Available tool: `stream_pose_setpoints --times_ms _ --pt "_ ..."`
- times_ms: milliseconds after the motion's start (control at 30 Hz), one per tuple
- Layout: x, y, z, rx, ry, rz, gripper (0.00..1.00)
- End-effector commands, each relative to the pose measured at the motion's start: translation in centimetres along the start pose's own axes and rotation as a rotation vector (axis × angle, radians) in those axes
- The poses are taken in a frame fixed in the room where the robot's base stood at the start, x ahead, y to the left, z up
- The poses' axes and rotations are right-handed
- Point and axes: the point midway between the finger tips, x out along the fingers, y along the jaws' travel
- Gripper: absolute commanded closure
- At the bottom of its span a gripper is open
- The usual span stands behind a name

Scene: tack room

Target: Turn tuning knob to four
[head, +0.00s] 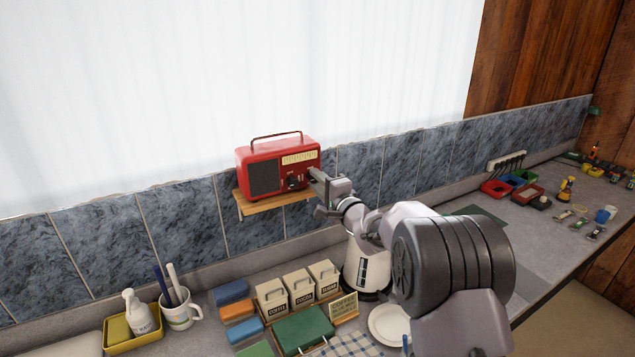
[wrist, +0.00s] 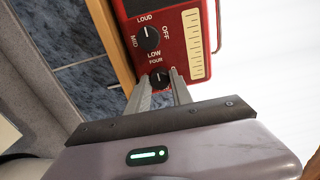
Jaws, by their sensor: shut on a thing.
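The red radio (head: 306,149) stands on a small wooden shelf against the tiled wall, its speaker grille to the left in the head view. In the wrist view the radio (wrist: 176,50) appears turned, with a black knob (wrist: 149,38) among the words LOUD, MID, LOW and OFF. The tuning knob (wrist: 158,77) is a smaller black knob with the word FOUR beside it; other markings around it are hidden. My gripper (wrist: 160,82) has its two fingers on either side of this knob, shut on it. In the head view my gripper (head: 312,178) reaches the radio's right front. The tuning knob's exact pointing direction is unclear.
The wooden shelf (head: 262,206) is narrow. Below on the counter are several canisters (head: 302,288), a green case (head: 303,330), a mug (head: 180,313), a yellow tray (head: 120,347) and a white plate (head: 388,323). Coloured bins (head: 495,188) stand farther right.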

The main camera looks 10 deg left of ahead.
Motion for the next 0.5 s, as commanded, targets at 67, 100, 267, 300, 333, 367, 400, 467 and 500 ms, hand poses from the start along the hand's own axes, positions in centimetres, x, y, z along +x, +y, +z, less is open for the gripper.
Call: stream_pose_setpoints --times_ms 67,100,267,300,333,367,400,467,500 --pt "-0.01 0.08 0.00 0.001 0.000 0.001 1.00" --pt "-0.01 0.08 0.00 0.001 0.000 0.001 0.68" --pt "-0.01 0.05 0.00 0.000 0.000 0.001 0.51" --pt "0.00 0.04 0.00 0.000 0.000 0.001 0.51" --pt "0.00 0.03 0.00 0.000 0.000 0.001 0.51" --pt "0.00 0.03 0.00 0.000 0.000 0.001 0.51" --pt "0.00 0.03 0.00 0.000 0.000 0.000 0.51" --pt "-0.02 0.02 0.00 0.000 0.000 0.000 0.51" --pt "-0.12 0.02 -0.01 0.000 0.000 0.001 0.51"
